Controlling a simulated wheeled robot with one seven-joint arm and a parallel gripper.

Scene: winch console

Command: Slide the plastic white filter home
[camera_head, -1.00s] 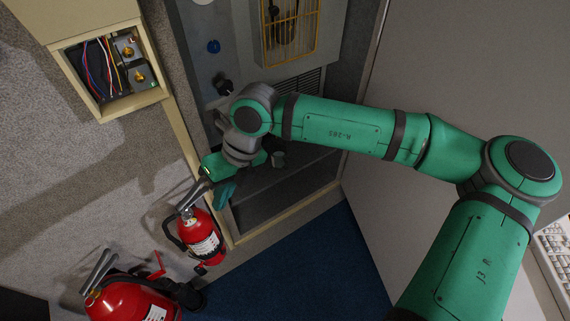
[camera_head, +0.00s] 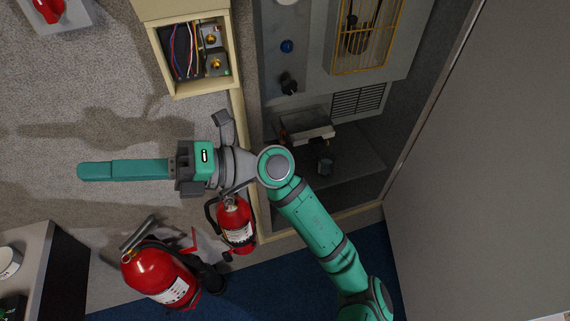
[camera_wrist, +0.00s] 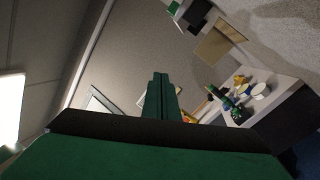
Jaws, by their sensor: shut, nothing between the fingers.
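A pale, box-like piece (camera_head: 308,126), which looks like the white filter, juts out low in the console recess in the head view. My gripper (camera_head: 82,171) is well to the left of the console and points left, in front of the speckled grey wall. Its two teal fingers are together and empty. In the wrist view the fingers (camera_wrist: 161,80) also show closed, with nothing between them. The filter does not show clearly in the wrist view.
Two red fire extinguishers, a small one (camera_head: 238,222) and a larger one (camera_head: 158,272), stand below my wrist. An open wiring box (camera_head: 186,62), a blue button (camera_head: 287,46), a black knob (camera_head: 289,84) and a yellow cage (camera_head: 362,45) are above.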

